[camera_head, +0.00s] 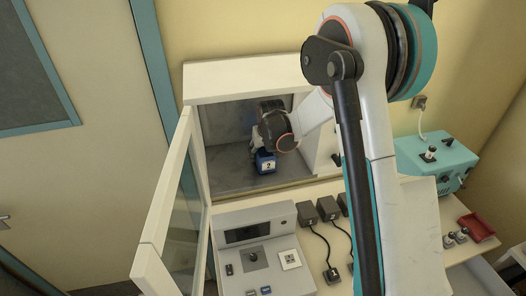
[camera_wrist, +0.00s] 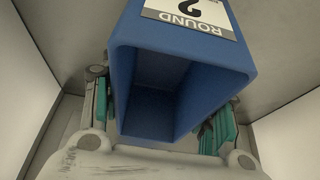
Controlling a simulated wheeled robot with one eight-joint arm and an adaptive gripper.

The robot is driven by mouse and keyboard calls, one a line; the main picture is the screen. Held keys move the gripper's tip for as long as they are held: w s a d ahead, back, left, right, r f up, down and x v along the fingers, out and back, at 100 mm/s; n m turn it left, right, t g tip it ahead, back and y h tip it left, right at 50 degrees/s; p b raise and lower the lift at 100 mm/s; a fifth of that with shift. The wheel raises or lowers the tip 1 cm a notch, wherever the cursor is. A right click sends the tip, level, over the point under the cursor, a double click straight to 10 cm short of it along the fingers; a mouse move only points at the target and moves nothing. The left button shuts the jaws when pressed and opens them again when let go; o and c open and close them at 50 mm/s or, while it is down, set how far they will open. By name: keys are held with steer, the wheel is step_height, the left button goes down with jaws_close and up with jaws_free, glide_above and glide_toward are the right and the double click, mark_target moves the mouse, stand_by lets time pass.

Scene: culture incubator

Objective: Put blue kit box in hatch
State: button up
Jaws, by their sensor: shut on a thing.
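The blue kit box (camera_head: 265,163) is inside the hatch, in the left-middle of its chamber, with a white label marked "2". In the wrist view the blue kit box (camera_wrist: 181,90) fills the middle; its hollow open side faces the camera and its label reads "ROUND". My gripper (camera_wrist: 160,130) is shut on the box, with teal finger pads on both sides of it. In the head view my gripper (camera_head: 262,140) reaches into the chamber and partly hides the box. The hatch (camera_head: 236,76) has a white frame and grey inner walls. I cannot tell whether the box touches the chamber floor.
The hatch's glass door (camera_head: 172,205) stands open to the left. Below is a grey control panel (camera_head: 262,248), with black adapters (camera_head: 328,208) to its right. A teal device (camera_head: 437,160) and a red tray (camera_head: 476,227) are at the right. The chamber floor has free room around the box.

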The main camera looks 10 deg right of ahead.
steer(key=shift+s, duration=0.1)
steer(key=shift+f+b, duration=0.25)
steer(key=shift+b, duration=0.1)
steer(key=o, duration=1.1)
steer(key=shift+r, duration=0.1)
